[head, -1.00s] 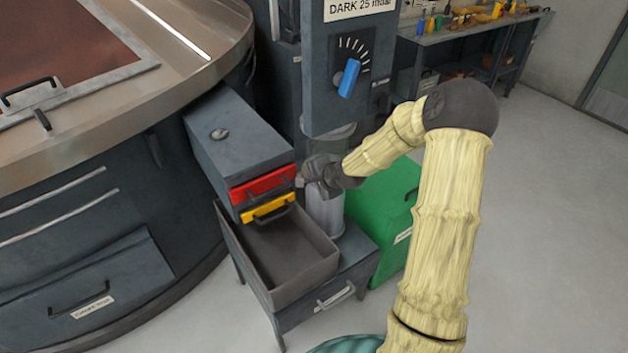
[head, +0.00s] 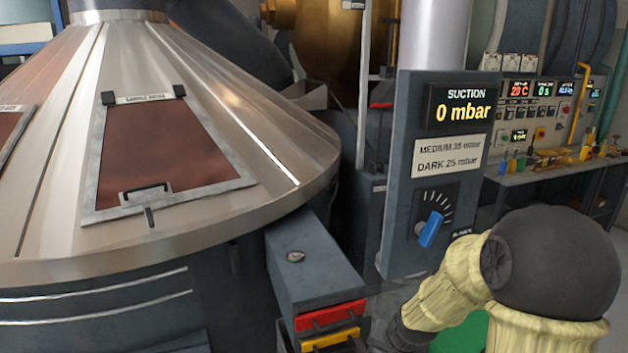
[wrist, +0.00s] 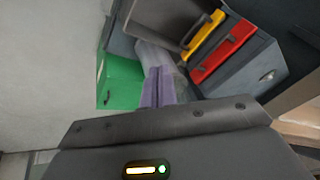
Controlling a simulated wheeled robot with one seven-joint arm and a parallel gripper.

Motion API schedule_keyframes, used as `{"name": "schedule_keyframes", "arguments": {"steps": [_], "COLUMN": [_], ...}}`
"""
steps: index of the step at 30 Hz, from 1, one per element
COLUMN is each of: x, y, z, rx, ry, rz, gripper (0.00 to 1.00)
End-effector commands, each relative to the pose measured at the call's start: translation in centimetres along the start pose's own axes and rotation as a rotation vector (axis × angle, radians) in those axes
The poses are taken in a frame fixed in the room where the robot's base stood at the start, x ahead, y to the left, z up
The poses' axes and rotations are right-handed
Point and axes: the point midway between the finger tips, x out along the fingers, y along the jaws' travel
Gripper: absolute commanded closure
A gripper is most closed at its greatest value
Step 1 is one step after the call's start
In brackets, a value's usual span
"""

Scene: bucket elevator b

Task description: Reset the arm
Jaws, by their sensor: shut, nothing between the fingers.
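My arm (head: 545,262) is bent at the lower right of the head view, its dark elbow high and its cream forearm reaching down and left. The gripper end is cut off at the bottom edge of the head view. In the wrist view my gripper (wrist: 158,88) shows as purple fingers pressed together with nothing between them. They point toward a clear cylinder (wrist: 158,58), beside the red drawer (wrist: 222,48) and the yellow drawer (wrist: 203,35). I cannot tell whether the fingers touch the cylinder.
A suction panel (head: 405,170) reads 0 mbar and has a blue knob (head: 431,229). The grey drawer unit (head: 312,262) stands left of my forearm. A large metal cone (head: 220,120) fills the left. A green box (wrist: 122,82) stands close by. A workbench (head: 560,178) is at the right.

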Motion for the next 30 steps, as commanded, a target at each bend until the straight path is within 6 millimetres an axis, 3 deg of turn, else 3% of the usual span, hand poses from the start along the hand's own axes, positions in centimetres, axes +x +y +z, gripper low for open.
{"name": "schedule_keyframes", "arguments": {"steps": [1,3,6,10,15,30], "x": [-2.4,-4.9,-8.1,-10.9,-11.7,-11.6], "y": [0.1,0.7,1.6,2.6,3.1,3.1], "z": [1.1,2.9,5.5,8.2,9.4,9.3], "rx": [-0.077,-0.179,-0.310,-0.430,-0.482,-0.480], "ry": [-0.014,-0.042,-0.090,-0.142,-0.170,-0.169], "rz": [0.028,0.061,0.091,0.099,0.097,0.098], "gripper": [1.00,1.00,1.00,1.00,1.00,1.00]}}
